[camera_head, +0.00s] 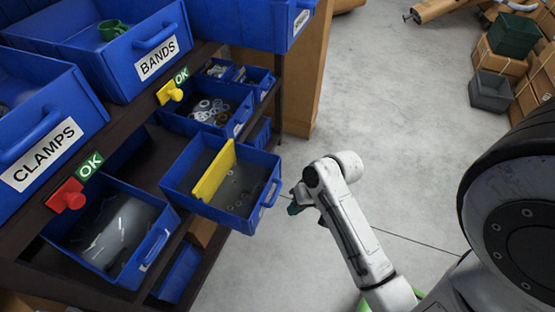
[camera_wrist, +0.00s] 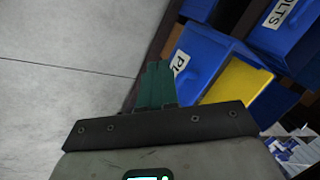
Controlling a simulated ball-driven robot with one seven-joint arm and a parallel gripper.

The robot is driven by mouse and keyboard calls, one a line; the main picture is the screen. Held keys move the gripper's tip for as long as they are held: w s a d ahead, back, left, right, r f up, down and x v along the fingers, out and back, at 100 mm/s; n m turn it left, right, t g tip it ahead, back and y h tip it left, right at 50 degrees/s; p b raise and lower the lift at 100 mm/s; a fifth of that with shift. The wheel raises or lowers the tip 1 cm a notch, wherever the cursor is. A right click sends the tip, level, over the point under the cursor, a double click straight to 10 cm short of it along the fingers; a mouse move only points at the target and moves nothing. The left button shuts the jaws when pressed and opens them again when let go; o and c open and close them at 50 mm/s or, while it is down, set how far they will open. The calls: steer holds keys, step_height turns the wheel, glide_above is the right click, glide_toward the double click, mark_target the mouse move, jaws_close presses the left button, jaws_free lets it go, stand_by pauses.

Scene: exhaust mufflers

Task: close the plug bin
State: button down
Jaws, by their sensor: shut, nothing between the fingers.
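The plug bin (camera_head: 218,183) is a blue open-topped bin with a yellow divider and small round parts inside. It sticks out from the rack, further than the bins around it. In the wrist view its front (camera_wrist: 205,65) shows a white label reading "PL", the rest hidden by my fingers. My gripper (camera_head: 293,208) is just right of the bin's front handle in the head view, mostly hidden by my wrist. Its dark green fingers (camera_wrist: 157,82) are together and empty in the wrist view, overlapping the bin's front; I cannot tell whether they touch it.
A clamps bin (camera_head: 40,140) and a bands bin (camera_head: 130,50) sit on the upper shelf. A blue bin of rings (camera_head: 205,108) and one of clear packets (camera_head: 115,230) flank the plug bin. Cardboard boxes (camera_head: 498,62) stand far right. The floor (camera_head: 390,120) between is clear.

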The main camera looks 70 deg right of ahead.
steer(key=s+d+r+m+t+h+p, duration=0.1)
steer(key=s+d+r+m+t+p, duration=0.1)
steer(key=d+r+m, duration=0.3)
steer(key=s+d+r+m+t+h+p, duration=0.1)
steer(key=d+m+t+p, duration=0.15)
steer(key=d, duration=0.45)
steer(key=x, duration=0.4)
steer(key=w+r+x, duration=0.1)
steer(key=x, duration=0.6)
steer(key=shift+w, duration=1.15)
steer(key=w+b, duration=0.1)
steer(key=w, duration=0.6)
steer(key=w+b, duration=0.2)
steer(key=w, duration=0.6)
steer(key=w+a+b, duration=0.1)
steer(key=w+b, duration=0.1)
steer(key=w, duration=0.6)
steer(key=shift+w, duration=0.25)
steer(key=shift+w+b, duration=0.4)
steer(key=shift+w, duration=0.05)
steer(key=shift+w+r, duration=0.1)
steer(key=shift+w, duration=0.05)
